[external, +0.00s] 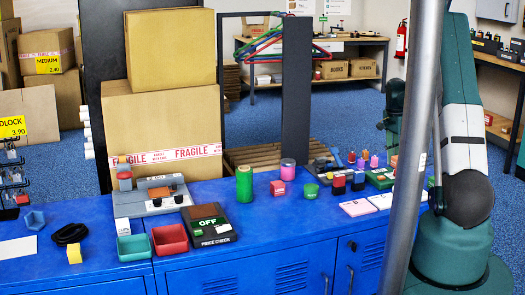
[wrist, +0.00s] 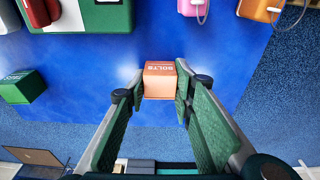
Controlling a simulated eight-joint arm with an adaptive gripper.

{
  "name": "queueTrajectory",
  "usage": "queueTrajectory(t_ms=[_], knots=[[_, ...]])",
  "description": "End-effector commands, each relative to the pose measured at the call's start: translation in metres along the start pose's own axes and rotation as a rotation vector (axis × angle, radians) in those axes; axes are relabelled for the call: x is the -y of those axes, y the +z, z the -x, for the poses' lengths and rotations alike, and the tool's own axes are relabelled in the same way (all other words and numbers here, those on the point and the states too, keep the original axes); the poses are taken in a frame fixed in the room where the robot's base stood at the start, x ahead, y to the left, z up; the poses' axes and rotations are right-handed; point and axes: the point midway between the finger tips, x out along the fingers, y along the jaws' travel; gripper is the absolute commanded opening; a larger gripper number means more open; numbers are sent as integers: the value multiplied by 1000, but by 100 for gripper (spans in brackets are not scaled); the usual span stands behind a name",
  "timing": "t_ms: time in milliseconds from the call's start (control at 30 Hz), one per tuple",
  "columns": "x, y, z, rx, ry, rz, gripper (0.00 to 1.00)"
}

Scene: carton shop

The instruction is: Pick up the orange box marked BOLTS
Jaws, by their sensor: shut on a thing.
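The orange box marked BOLTS (wrist: 160,80) is between my fingertips in the wrist view, its lettering upside down. My gripper (wrist: 159,92) is shut on it, with one finger pad at each side. I cannot tell whether the box touches the blue top below it. In the external view my arm stands at the right, and the grey pole hides much of the area around my gripper. A small orange patch (external: 395,162) shows just left of the pole; I cannot tell surely whether it is the same box.
A green box (wrist: 22,87) lies left of my gripper in the wrist view. A pink padlock (wrist: 195,7) and an orange padlock (wrist: 260,9) are beyond it. The grey pole (external: 409,150) stands in front of my arm. White-topped pads (external: 358,208) lie near the counter's front.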

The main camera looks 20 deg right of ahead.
Motion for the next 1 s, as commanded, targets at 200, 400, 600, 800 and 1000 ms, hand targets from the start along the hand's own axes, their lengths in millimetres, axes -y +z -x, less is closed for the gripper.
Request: queueTrajectory(t_ms=[200,400,600,800,1000], knots=[[0,-1,5,0,0,0,11],[0,-4,24,0,0,0,11],[0,-8,54,0,0,0,11],[0,-12,81,0,0,0,11],[0,-15,97,0,0,0,11]])
